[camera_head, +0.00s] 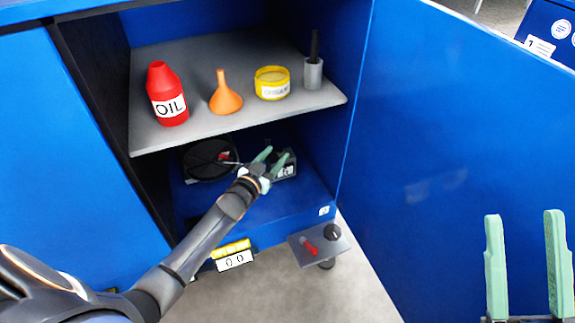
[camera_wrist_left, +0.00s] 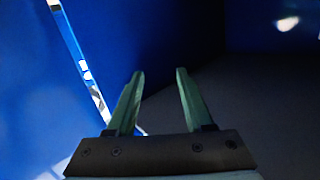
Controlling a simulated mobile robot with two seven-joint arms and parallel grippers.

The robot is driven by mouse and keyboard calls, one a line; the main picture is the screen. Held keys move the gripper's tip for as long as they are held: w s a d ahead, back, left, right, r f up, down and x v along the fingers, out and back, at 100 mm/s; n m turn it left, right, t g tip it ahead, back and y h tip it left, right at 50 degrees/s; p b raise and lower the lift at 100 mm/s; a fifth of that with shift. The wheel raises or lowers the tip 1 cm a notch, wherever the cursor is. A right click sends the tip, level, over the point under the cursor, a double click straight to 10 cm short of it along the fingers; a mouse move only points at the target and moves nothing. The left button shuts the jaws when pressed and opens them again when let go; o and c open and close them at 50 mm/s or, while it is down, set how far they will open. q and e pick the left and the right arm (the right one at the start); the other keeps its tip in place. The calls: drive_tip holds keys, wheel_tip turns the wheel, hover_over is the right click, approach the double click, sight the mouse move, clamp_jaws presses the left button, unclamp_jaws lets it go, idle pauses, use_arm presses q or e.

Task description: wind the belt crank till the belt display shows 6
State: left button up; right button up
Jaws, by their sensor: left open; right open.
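My left gripper (camera_head: 271,157) is open inside the blue cabinet, under the grey shelf. In the left wrist view its fingers (camera_wrist_left: 159,74) are apart with nothing between them. A black round thing with a red part (camera_head: 208,158) lies left of it, and a small dark box with a light label (camera_head: 286,167) is beside its fingers, partly hidden. A white counter plate (camera_head: 235,260) reading "0 0" sits under a yellow strip at the cabinet's lower front. Which part is the belt crank is unclear. My right gripper (camera_head: 524,216) is open and empty.
The grey shelf (camera_head: 200,60) holds a red oil bottle (camera_head: 167,95), an orange funnel (camera_head: 224,93), a yellow tin (camera_head: 271,83) and a grey cup with a dark stick (camera_head: 313,74). The open blue door (camera_head: 440,130) stands at the right. Grey floor is clear below.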

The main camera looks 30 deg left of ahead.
use_arm(q)
drive_tip(key=s+d+r+m+t+h+b, duration=0.1)
drive_tip(key=s+d+r+m+t+h, duration=0.1)
drive_tip(key=s+d+r, duration=0.3)
drive_tip(key=shift+d+r+m+h, duration=0.25)
drive_tip(key=shift+d+m+h, duration=0.3)
drive_tip(key=shift+d, duration=0.25)
use_arm(e)
drive_tip(key=shift+s+a+f, duration=0.15)
drive_tip(key=shift+a+f, duration=0.1)
drive_tip(key=shift+f, duration=0.55)
